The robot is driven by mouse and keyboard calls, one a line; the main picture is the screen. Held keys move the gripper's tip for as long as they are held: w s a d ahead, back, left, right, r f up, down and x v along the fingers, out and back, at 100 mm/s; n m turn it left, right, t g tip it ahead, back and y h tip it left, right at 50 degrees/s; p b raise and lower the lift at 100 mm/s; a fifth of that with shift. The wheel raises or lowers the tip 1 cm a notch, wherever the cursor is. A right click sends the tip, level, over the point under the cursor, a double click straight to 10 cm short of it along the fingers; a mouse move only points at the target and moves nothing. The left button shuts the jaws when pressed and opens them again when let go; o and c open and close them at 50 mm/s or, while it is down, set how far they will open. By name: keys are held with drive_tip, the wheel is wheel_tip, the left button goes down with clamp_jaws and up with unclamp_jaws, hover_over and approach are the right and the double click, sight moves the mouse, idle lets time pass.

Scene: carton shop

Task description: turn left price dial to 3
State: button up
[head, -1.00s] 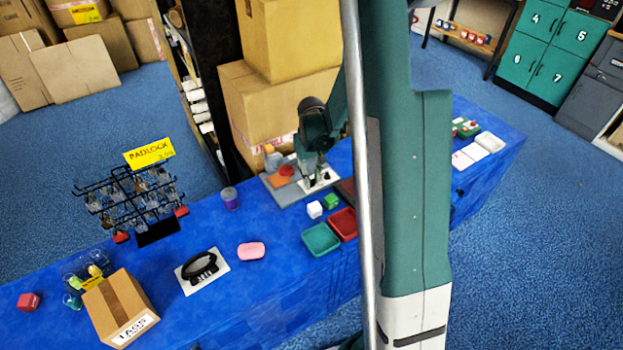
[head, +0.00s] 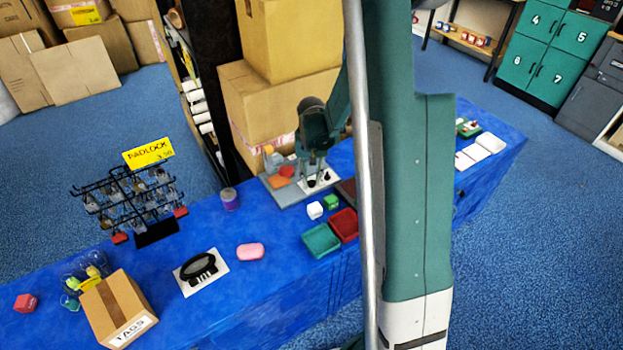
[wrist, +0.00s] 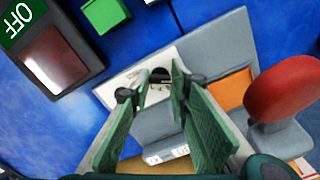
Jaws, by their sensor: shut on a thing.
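The price dial is a small dark knob (wrist: 160,76) on a white plate (wrist: 133,76), seen between my fingertips in the wrist view. My gripper (wrist: 160,90) reaches down over it with its green fingers on either side, shut on the knob. In the head view my gripper (head: 315,179) stands over the grey device (head: 288,196), near its white plate (head: 331,179). The fingers hide part of the knob and plate, and I cannot read any dial number or pointer.
A red round-topped part (wrist: 284,88) and an orange pad (wrist: 234,90) sit beside the plate. A dark red-and-black box marked OFF (wrist: 52,58) and a green block (wrist: 105,13) lie close by. Teal (head: 320,240) and red trays (head: 344,224) stand in front.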

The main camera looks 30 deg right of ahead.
sight(311, 181)
drive_tip(key=o, duration=0.9)
drive_tip(key=shift+r, duration=0.2)
wheel_tip(311, 181, up, 12)
drive_tip(key=shift+f, duration=0.15)
idle(0.6)
drive_tip(key=s+a+r+n+t, duration=0.3)
drive_tip(key=s+a+r, duration=0.7)
drive_tip(key=a+r, duration=0.35)
drive_tip(key=s+a+r+n+t, duration=0.3)
drive_tip(key=s+a, duration=0.5)
drive_tip(key=s, duration=0.5)
drive_tip(key=shift+s+a+r+t, duration=0.2)
drive_tip(key=shift+s+r+t, duration=0.2)
drive_tip(key=shift+t, duration=0.2)
